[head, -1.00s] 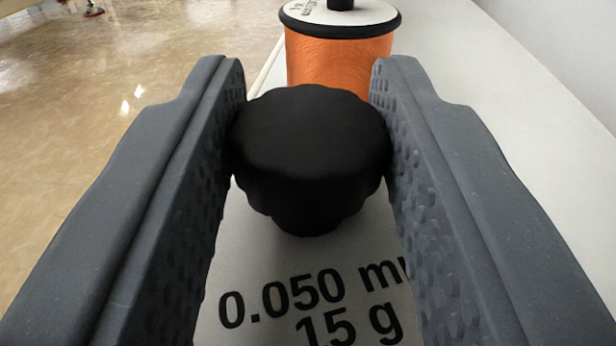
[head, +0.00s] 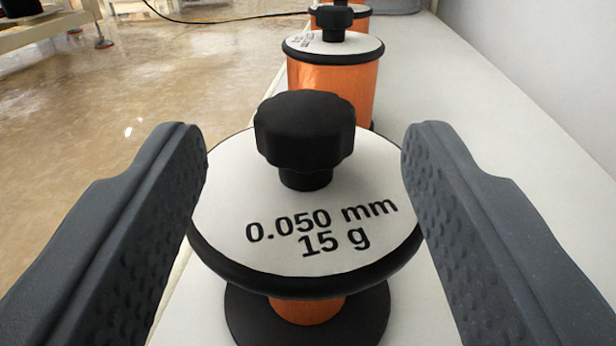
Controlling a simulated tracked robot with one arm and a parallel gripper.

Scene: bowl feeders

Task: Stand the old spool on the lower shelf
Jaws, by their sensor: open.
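A spool (head: 309,245) stands upright on a white shelf (head: 480,140), right in front of my gripper. My gripper (head: 303,150) is open, one finger on each side of the knob with clear gaps. Nothing is held. The spool looks nearly bare of wire compared with the full orange spool (head: 333,85) behind it.
Another orange spool (head: 357,20) stands farther back in the same row. A pale wall (head: 540,50) runs along the right. Shiny brown floor (head: 110,110) lies to the left, with a black cable (head: 215,21) across it. The shelf's right side is clear.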

